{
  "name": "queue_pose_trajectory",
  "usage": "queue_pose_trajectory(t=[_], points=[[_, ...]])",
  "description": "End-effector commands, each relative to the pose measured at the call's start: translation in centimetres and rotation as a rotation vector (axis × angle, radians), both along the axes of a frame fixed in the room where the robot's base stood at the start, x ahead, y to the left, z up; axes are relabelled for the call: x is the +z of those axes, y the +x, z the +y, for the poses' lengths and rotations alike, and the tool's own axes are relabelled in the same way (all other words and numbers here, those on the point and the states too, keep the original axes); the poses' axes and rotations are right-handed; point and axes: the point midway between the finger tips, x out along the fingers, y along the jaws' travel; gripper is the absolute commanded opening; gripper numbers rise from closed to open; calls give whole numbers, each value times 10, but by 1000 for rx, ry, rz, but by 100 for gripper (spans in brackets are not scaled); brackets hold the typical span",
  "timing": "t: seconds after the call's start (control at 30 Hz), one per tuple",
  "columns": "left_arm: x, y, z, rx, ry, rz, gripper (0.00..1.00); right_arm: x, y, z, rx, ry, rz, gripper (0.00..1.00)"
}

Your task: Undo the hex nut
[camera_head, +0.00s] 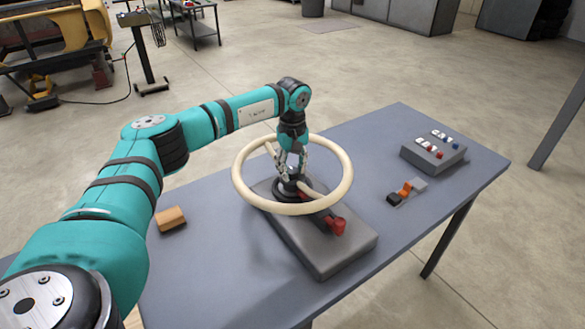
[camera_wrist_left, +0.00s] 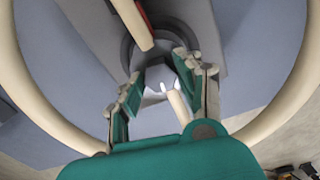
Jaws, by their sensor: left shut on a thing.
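The hex nut sits at the middle of a cream handwheel (camera_head: 241,188), on a dark hub above a grey block. It is mostly hidden by the fingers in the head view. My left gripper (camera_head: 290,172) comes down from above inside the wheel ring and is shut on the nut. In the left wrist view the two fingers (camera_wrist_left: 160,75) stand on either side of the hub, with a pale, shiny bit between them. The cream wheel rim (camera_wrist_left: 22,88) curves around both sides there. My right gripper is in neither view.
The wheel stands on a grey block (camera_head: 325,258) with a red lever (camera_head: 333,225) beside the hub. The blue-grey table also holds a wooden block (camera_head: 172,219), a button box (camera_head: 433,153) and small orange and grey pieces (camera_head: 405,189). The table's left front is clear.

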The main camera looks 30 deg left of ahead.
Motion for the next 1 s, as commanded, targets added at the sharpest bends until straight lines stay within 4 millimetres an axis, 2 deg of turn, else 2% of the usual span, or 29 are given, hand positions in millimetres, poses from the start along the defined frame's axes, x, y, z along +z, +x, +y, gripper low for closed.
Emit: queue_pose_trajectory(t=[0.6,1.0], points=[[1,0,0,556,0,-2,3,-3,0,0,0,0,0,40],[1,0,0,754,0,-2,3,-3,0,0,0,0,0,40]])
